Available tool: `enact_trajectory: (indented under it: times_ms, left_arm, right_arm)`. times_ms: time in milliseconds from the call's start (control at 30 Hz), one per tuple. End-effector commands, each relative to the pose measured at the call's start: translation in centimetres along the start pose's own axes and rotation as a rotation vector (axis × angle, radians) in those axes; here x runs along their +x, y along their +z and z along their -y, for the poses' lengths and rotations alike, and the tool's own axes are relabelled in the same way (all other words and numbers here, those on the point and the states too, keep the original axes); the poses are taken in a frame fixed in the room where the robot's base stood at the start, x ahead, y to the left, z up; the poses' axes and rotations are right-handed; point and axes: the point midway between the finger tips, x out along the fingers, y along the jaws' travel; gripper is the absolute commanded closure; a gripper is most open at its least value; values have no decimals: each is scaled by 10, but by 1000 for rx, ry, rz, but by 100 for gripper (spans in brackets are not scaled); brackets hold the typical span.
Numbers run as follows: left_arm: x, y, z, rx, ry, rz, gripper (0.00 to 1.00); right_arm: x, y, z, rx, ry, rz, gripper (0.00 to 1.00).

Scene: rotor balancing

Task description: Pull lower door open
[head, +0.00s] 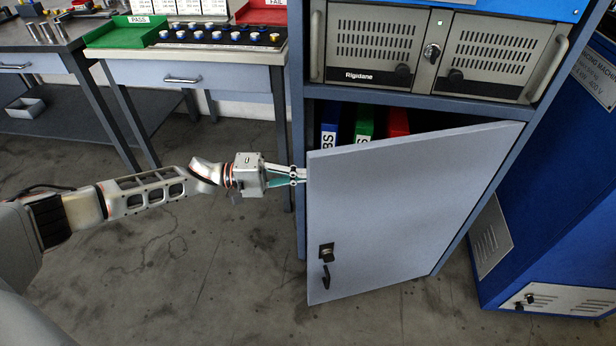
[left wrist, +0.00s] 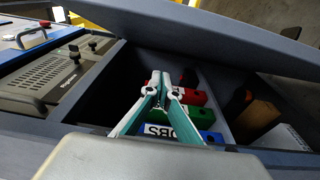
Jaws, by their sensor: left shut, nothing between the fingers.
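The lower door (head: 400,200) of the cabinet is a light grey panel and stands partly open, hinged on its right side. A dark handle (head: 326,276) and a lock (head: 326,252) sit near its lower left. My left gripper (head: 303,175) is at the door's free left edge, its fingertips reaching behind the edge into the opening. In the left wrist view its fingers (left wrist: 160,78) are together and empty, with the door's edge (left wrist: 220,30) across the top. I cannot tell whether the fingers touch the door. My right gripper is not in view.
Blue (head: 330,124), green (head: 364,122) and red (head: 397,122) binders stand inside the cabinet. A rack unit (head: 375,48) sits above the opening. A workbench (head: 190,72) stands at the left and a blue machine (head: 545,230) at the right. The floor before the door is clear.

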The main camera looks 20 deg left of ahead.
Motion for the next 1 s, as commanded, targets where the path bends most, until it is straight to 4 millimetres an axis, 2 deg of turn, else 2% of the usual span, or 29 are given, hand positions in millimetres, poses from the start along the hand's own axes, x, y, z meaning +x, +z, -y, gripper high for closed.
enact_trajectory:
  times_ms: [100,333,400,600,1000]
  left_arm:
    - [25,2,4,-4,0,3,100]
    - [68,3,5,-4,-1,2,100]
    - [68,15,4,-4,-3,3,100]
    - [72,34,2,-1,-2,1,100]
    - [74,39,1,0,-1,0,100]
  right_arm:
    - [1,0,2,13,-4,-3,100]
    - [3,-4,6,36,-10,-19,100]
    - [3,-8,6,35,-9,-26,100]
    - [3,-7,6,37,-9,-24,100]
    - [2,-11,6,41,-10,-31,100]
